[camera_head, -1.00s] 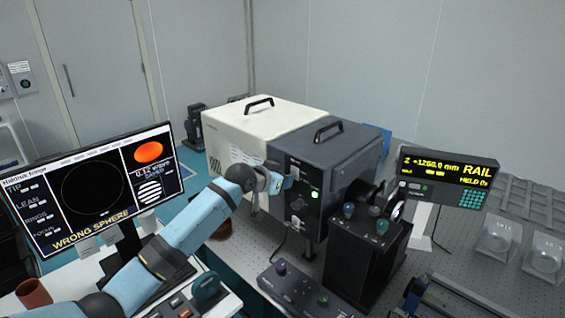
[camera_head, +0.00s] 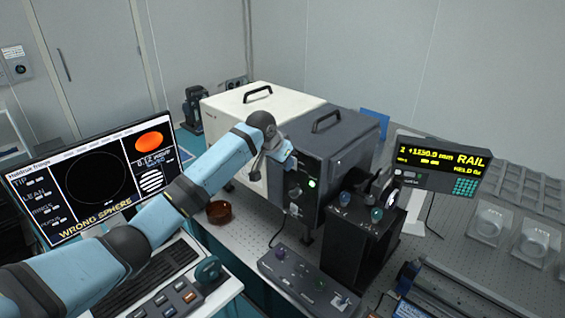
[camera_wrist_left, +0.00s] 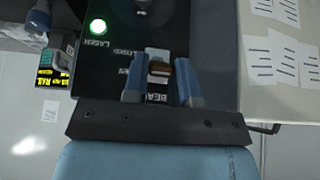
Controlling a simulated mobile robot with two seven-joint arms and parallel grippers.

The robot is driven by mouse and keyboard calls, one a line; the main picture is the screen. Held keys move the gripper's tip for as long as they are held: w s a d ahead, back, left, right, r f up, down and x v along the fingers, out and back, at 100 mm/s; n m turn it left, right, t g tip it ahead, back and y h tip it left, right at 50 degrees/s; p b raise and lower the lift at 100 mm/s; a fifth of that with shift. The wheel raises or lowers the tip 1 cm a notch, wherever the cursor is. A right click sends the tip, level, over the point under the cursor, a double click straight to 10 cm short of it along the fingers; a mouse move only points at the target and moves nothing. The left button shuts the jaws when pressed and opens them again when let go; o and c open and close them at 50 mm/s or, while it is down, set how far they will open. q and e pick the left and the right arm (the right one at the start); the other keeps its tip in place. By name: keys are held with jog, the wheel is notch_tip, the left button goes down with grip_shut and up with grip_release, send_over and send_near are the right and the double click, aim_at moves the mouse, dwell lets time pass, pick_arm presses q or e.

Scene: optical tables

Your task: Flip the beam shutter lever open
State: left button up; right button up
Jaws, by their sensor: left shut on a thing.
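The dark laser box (camera_head: 345,137) stands mid-table, its front panel carrying a lit green lamp (camera_head: 313,183). The lamp also shows in the left wrist view (camera_wrist_left: 98,26). My left gripper (camera_head: 288,160) is at the upper left of that panel. In the left wrist view its two blue fingers (camera_wrist_left: 161,78) stand on either side of a small brown lever (camera_wrist_left: 159,68), shut on it. A pale plate (camera_wrist_left: 157,54) lies behind the lever, and a partly hidden label starting "BEA" is below. Fingers and lever are hard to make out in the head view. My right gripper is not in view.
A cream box (camera_head: 226,118) adjoins the dark box on the left. A black unit with knobs (camera_head: 362,235) stands close in front, to the right. A control box (camera_head: 300,278) lies in front. A monitor (camera_head: 85,185) reads "WRONG SPHERE". A rail readout (camera_head: 440,163) stands right.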

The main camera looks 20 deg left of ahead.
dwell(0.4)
pick_arm(q)
jog(key=o, duration=0.8)
jog(key=shift+o, duration=0.6)
jog(key=b+v, duration=0.2)
jog(key=v, duration=1.1)
jog(key=shift+s+r+b, duration=0.15)
jog(key=shift+r+b, duration=0.2)
jog(key=shift+b, duration=0.05)
